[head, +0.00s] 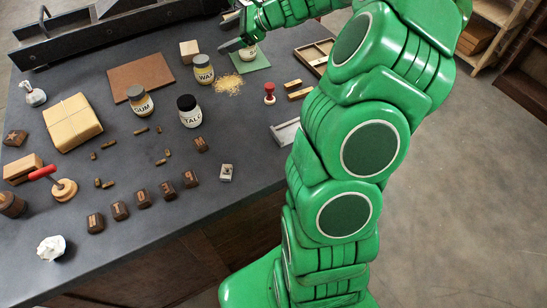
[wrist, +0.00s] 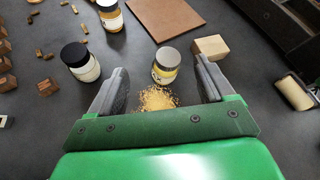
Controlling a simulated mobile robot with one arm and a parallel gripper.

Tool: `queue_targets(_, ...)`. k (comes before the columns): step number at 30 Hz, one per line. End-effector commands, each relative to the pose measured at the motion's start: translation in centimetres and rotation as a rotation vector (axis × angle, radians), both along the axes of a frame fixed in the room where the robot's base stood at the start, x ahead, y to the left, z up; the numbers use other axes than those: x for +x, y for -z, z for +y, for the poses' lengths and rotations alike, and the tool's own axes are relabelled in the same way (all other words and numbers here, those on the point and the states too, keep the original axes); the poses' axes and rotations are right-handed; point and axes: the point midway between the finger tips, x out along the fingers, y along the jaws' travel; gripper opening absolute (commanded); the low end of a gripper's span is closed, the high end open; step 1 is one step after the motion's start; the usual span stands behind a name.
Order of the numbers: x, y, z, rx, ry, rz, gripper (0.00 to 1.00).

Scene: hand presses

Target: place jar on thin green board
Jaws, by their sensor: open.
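A small jar (head: 249,53) with a pale label stands on the thin green board (head: 262,66) at the back of the table in the head view. My gripper (head: 236,44) is just over and beside this jar and hides its top. In the wrist view my gripper (wrist: 161,70) is open, with nothing held between its fingers. That view looks past the fingers to the WAX jar (wrist: 166,66), which stands farther off on the table. The green board and the jar on it do not show there.
The WAX jar (head: 204,75), GUM jar (head: 140,101) and TALC jar (head: 189,111) stand left of the board. A crumb pile (head: 230,83) and a wooden block (head: 189,50) are close by. A wooden tray (head: 315,57) lies right of the board.

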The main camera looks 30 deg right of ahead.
Motion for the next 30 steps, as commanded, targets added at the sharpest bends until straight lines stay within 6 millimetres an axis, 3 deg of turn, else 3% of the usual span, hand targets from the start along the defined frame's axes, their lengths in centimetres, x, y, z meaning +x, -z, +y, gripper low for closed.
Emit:
queue_targets(1,-1.1,-0.7,2.1,-0.035,-0.061,-0.018,0.81)
queue_targets(6,-5.3,-2.4,7.7,-0.162,-0.267,-0.08,0.81)
queue_targets(15,-14.0,-3.4,14.6,-0.382,-0.615,-0.178,0.81)
queue_targets(24,-23.4,-3.2,17.7,-0.585,-0.951,-0.254,0.81)
queue_targets(30,-29.4,-2.7,17.8,-0.717,-1.161,-0.291,0.81)
